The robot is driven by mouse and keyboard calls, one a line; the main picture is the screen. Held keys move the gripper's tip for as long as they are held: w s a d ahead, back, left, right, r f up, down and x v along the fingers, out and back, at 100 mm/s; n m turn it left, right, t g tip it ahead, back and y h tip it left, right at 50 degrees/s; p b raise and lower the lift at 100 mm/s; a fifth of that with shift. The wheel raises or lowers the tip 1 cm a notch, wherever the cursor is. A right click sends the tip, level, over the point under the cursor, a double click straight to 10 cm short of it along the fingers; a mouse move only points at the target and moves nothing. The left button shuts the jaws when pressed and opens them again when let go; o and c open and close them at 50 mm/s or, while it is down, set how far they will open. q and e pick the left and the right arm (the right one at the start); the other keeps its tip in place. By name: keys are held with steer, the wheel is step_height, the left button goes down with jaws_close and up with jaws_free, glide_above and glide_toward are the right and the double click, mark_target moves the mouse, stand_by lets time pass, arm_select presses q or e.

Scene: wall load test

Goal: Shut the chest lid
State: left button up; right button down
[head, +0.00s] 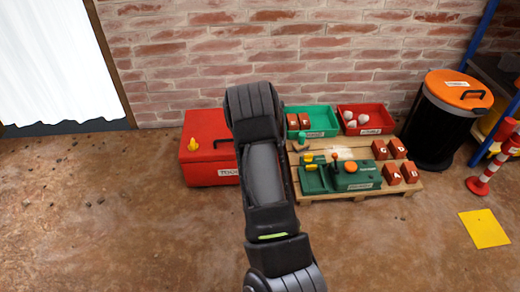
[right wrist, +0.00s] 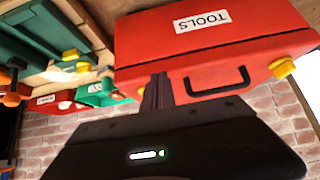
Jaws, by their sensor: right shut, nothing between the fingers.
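The red chest (head: 205,122) stands on the floor by the brick wall, partly hidden by my right arm. Its lid looks down flat, with no gap visible. A black handle shows on top, a yellow knob (head: 193,144) at its left, and a TOOLS label on the front. In the right wrist view the chest (right wrist: 240,52) appears upside down, its handle (right wrist: 217,84) close to my fingers. My right gripper (right wrist: 157,90) is shut and empty at the chest's edge; I cannot tell whether it touches. In the head view it is hidden. My left gripper is not in view.
Right of the chest is a wooden pallet (head: 408,188) with a green toolbox-like unit (head: 340,176) and several red blocks. Behind it are a green bin (head: 318,111) and a red bin (head: 365,118). A black barrel (head: 434,130) stands right. The front floor is clear.

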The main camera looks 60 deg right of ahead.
steer(key=s+a+f+p, duration=0.1)
steer(key=s+a+f, duration=0.1)
steer(key=a, duration=0.3)
steer(key=shift+s, duration=0.9)
steer(key=shift+r, duration=0.1)
